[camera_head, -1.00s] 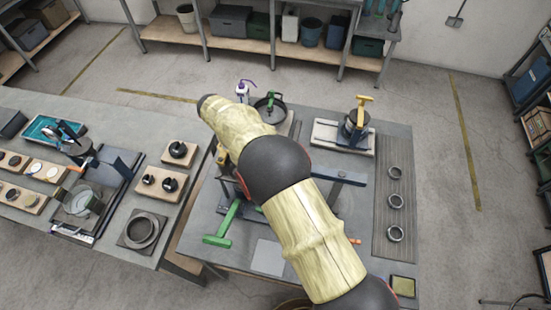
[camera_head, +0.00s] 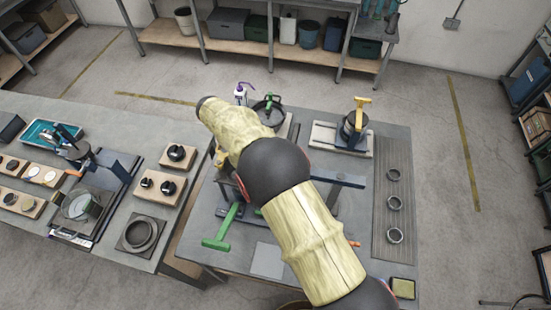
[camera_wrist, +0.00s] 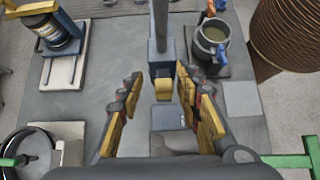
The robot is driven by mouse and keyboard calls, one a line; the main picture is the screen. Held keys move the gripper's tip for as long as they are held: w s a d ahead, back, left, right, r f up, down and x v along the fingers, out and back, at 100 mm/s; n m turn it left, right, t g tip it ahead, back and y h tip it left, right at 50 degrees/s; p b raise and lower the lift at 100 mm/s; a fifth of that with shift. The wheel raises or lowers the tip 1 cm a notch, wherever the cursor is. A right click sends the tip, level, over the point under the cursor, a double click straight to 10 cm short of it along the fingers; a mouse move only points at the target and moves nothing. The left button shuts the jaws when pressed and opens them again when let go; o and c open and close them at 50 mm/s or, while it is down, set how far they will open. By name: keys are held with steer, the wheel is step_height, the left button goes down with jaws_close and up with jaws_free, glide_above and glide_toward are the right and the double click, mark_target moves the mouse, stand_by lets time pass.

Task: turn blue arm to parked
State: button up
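The blue arm (camera_head: 347,180) shows in the head view as a dark blue-grey bar emerging right of my own arm; the rest is hidden behind it. In the wrist view a blue-grey bar (camera_wrist: 161,28) runs down from the top to a blue block with a yellow end piece (camera_wrist: 163,89). I take this to be the same arm. My gripper (camera_wrist: 162,108) is open, its yellow pads on either side of and apart from the yellow piece. I cannot tell the height between them. No parked mark is readable.
A green T-handle (camera_head: 222,228) is at the bench's left. A yellow-handled device (camera_head: 355,126) stands at the back right; several rings (camera_head: 394,203) lie on a ribbed strip. In the wrist view, a grey pot (camera_wrist: 213,38) is at upper right. A side table (camera_head: 110,120) holds other parts.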

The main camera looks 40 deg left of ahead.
steer(key=v, duration=1.2)
steer(key=shift+a, duration=0.1)
